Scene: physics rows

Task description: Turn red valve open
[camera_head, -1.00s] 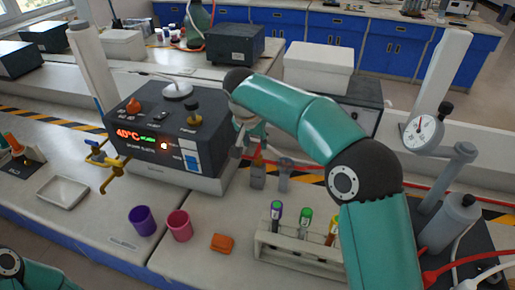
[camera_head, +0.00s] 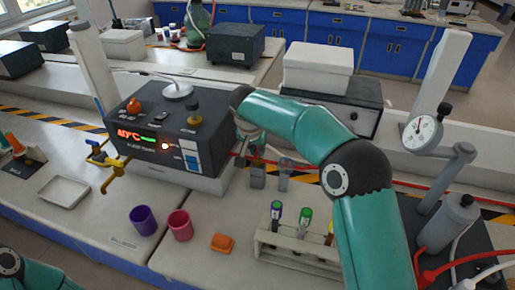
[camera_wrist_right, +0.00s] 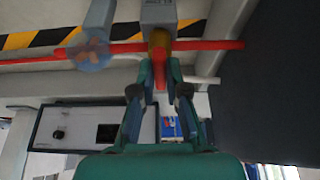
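In the wrist view the red valve shows as a red lever (camera_wrist_right: 160,76) on a brass-coloured body (camera_wrist_right: 158,42) under a grey block. In the head view its grey post (camera_head: 258,176) stands behind the tube rack; the lever is too small to tell there. My right gripper (camera_wrist_right: 160,84) has its two teal fingers apart, one on each side of the lever's end, very near it. No firm grip on the lever shows. In the head view the arm hides most of this gripper. Only a teal piece of my left arm shows at the bottom left; its gripper is out of view.
A second post (camera_head: 284,177) stands just right of the valve. A dark heater box (camera_head: 168,130) is to its left. A tube rack (camera_head: 298,247), pink cup (camera_head: 180,225), purple cup (camera_head: 143,220) and orange block (camera_head: 222,242) are in front. A gauge (camera_head: 422,133) stands right.

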